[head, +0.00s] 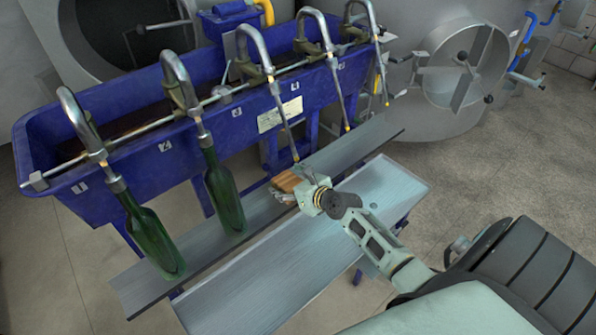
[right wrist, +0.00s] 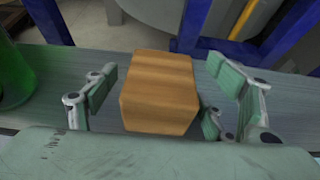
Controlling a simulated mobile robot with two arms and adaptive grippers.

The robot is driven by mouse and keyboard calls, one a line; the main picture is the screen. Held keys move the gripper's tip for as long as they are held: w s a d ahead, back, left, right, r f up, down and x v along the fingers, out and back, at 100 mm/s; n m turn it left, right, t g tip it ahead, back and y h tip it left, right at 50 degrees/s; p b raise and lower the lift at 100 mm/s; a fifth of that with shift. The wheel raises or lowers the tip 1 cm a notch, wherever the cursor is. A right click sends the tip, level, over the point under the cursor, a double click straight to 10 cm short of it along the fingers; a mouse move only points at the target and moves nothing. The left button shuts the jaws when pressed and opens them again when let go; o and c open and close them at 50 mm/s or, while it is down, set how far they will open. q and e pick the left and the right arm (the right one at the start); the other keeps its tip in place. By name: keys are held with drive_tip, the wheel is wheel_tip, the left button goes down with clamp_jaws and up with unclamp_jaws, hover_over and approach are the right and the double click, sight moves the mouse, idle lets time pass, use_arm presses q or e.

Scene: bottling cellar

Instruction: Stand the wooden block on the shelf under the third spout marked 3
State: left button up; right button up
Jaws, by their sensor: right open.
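The wooden block (head: 287,181) stands on the grey shelf (head: 352,146), close to the lower end of the third spout (head: 272,84) from the left. The mark 3 (head: 237,113) is on the blue trough behind. My right gripper (head: 284,194) is at the block. In the right wrist view the block (right wrist: 158,92) looks upright on the shelf (right wrist: 50,75), between the open fingers (right wrist: 165,95), with a visible gap on both sides. Exact alignment with the spout cannot be told. My left gripper is out of view.
Green bottles stand under the first spout (head: 150,240) and the second spout (head: 224,190), left of the block. A metal drip tray (head: 385,190) lies in front of the shelf. The blue trough (head: 325,75) is behind. The shelf is clear to the right.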

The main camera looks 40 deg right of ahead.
drive_tip(key=a+v, duration=0.1)
drive_tip(key=v, duration=1)
drive_tip(key=shift+s+d+r, duration=0.2)
drive_tip(key=shift+d, duration=0.3)
drive_tip(key=shift+a, duration=0.1)
